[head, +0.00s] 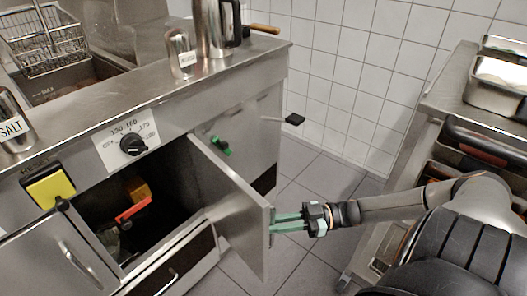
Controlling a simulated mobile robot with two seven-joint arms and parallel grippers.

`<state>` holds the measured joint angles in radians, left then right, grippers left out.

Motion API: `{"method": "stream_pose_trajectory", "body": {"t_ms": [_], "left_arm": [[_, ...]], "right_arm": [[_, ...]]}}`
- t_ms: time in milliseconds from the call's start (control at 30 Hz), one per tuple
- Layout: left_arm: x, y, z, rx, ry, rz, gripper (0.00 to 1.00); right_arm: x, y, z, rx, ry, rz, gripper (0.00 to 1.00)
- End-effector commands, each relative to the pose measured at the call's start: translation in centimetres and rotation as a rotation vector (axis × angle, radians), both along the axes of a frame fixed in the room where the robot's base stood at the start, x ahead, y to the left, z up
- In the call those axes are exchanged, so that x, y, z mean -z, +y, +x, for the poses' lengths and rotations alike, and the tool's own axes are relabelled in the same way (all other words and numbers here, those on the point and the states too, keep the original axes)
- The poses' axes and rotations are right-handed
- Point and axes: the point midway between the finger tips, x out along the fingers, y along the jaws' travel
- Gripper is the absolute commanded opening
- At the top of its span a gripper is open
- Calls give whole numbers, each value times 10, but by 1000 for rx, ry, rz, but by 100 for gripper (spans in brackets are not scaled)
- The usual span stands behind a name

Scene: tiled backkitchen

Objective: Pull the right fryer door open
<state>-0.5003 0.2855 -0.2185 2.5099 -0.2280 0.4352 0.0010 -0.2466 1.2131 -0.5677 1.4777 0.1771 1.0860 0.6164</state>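The right fryer door (235,195) stands swung well out from the cabinet, hinged at its right side. I see its inner face, and the dark compartment (165,215) behind it is exposed. My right gripper (273,222), with green fingers, is at the door's free edge, on the outer-face side. The two fingers show a gap between them. Their tips meet or pass behind the door edge, and the door's handle is hidden, so I cannot tell whether they hold it. My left gripper is not in view.
The left fryer door (50,262) is shut. A dial (132,145) and yellow switch (50,187) are on the front panel. A red-orange handle (133,208) is inside the compartment. A steel counter with trays (497,85) stands right; tiled floor (325,180) lies between.

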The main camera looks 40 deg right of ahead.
Motion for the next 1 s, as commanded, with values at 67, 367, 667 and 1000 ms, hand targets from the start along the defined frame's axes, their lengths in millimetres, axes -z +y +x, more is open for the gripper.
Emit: {"method": "stream_pose_trajectory", "body": {"t_ms": [67, 367, 667, 1000], "left_arm": [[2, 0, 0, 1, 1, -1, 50], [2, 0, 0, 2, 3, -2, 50], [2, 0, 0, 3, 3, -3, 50], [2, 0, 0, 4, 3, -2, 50]], "right_arm": [[-2, -6, 6, 13, -5, -1, 0], [-3, -10, 7, 14, -6, 0, 0], [-3, -9, 6, 13, -5, -1, 28], [-1, -8, 3, 7, -2, 0, 47]]}}
